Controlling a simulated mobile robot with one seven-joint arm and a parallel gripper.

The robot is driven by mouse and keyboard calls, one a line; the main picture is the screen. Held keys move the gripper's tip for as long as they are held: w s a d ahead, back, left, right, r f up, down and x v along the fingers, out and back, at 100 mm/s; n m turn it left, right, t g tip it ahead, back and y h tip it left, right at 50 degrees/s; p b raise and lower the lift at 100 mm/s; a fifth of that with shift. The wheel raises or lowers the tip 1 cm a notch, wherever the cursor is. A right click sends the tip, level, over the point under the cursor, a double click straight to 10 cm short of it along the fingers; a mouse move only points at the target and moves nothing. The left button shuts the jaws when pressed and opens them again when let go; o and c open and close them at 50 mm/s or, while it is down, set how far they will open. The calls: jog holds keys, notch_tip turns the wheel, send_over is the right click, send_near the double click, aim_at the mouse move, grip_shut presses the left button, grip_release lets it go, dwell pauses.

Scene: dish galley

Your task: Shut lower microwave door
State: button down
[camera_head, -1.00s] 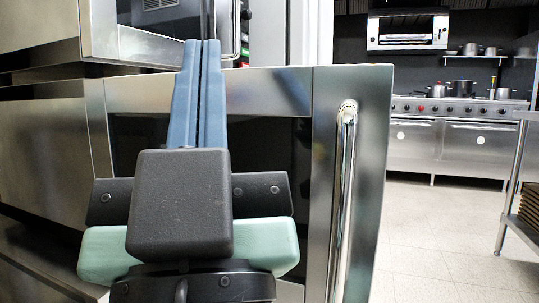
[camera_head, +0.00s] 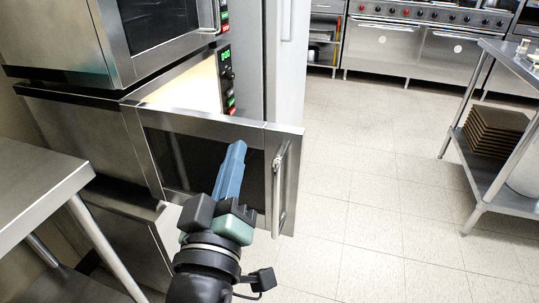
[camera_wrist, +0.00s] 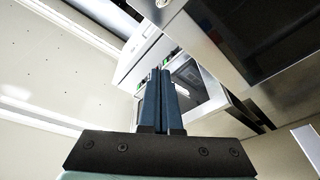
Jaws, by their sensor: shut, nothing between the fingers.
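The lower microwave's door (camera_head: 284,142) stands open in the head view, swung out from the lit opening (camera_head: 190,92). It has a steel frame, a dark window and an upright bar handle (camera_head: 279,188) near its free right edge. My gripper (camera_head: 238,146) has blue fingers pressed together with nothing between them. It shows in front of the door's window, left of the handle; I cannot tell whether it touches the door. In the wrist view the shut fingers (camera_wrist: 160,72) point up the picture toward steel surfaces and small green displays.
An upper microwave (camera_head: 155,25) sits above, its door shut. A steel table (camera_head: 40,190) stands close at left. A steel table with a lower shelf of brown trays (camera_head: 493,132) stands at right. A range (camera_head: 420,45) lines the back. The tiled floor (camera_head: 370,190) between is clear.

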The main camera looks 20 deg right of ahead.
jog(key=s+d+f+n+g+h+p, duration=0.1)
jog(key=s+f+n+g+h+p, duration=0.2)
jog(key=f, duration=0.5)
jog(key=n+p, duration=0.3)
jog(key=n, duration=0.2)
send_near(291, 188)
jog(key=shift+g+y, duration=0.3)
jog(key=shift+g, duration=0.1)
jog(key=x, duration=0.4)
jog(key=r+x, duration=0.1)
jog(key=x, duration=0.1)
jog(key=shift+w+d, duration=0.2)
jog(key=shift+w, duration=0.15)
jog(key=shift+d, duration=0.1)
